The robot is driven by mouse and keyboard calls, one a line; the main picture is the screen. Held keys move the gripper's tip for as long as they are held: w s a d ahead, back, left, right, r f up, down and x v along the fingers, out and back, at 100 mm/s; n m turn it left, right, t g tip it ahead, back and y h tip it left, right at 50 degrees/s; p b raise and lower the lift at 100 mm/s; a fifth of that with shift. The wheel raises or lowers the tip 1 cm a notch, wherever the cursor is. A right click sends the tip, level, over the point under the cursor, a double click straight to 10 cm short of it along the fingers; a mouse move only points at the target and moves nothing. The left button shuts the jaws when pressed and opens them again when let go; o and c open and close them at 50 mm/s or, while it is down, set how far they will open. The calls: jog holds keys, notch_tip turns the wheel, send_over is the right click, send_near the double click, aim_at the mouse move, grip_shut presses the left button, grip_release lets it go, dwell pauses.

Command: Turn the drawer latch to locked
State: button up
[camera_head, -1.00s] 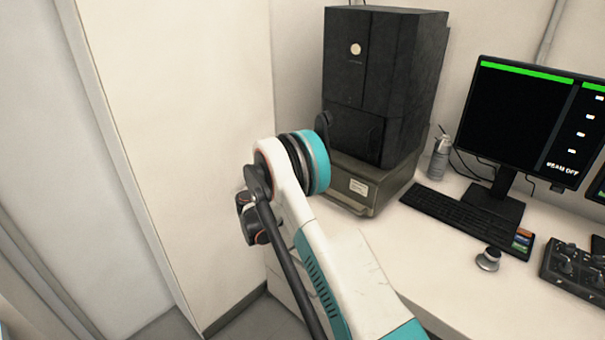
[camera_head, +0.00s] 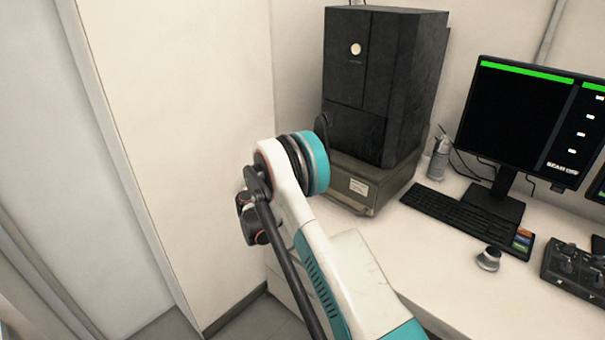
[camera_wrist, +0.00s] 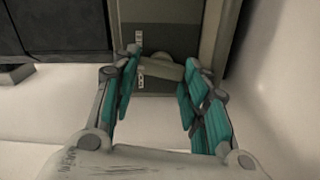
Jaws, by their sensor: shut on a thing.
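The drawer unit is a grey-green box (camera_head: 362,186) under the tall black cabinet in the head view; its front also shows in the wrist view (camera_wrist: 170,40). The drawer latch (camera_wrist: 163,71) is a pale grey handle on this front, lying roughly crosswise in the wrist view, slightly tilted. Two small white labels (camera_wrist: 140,79) sit to its left; their text is too small to read. My gripper (camera_wrist: 162,63) has its teal-padded fingers on either side of the latch and is shut on it. In the head view my arm hides the gripper and the latch.
The black cabinet (camera_head: 385,80) stands on the drawer unit. A pale wall panel (camera_head: 180,150) stands close on the left.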

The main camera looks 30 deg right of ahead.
jog(key=n, duration=1.1)
jog(key=shift+f, duration=0.25)
jog(key=shift+n, duration=0.3)
jog(key=o, duration=0.8)
jog(key=shift+v, duration=4)
jog(key=shift+r, duration=0.1)
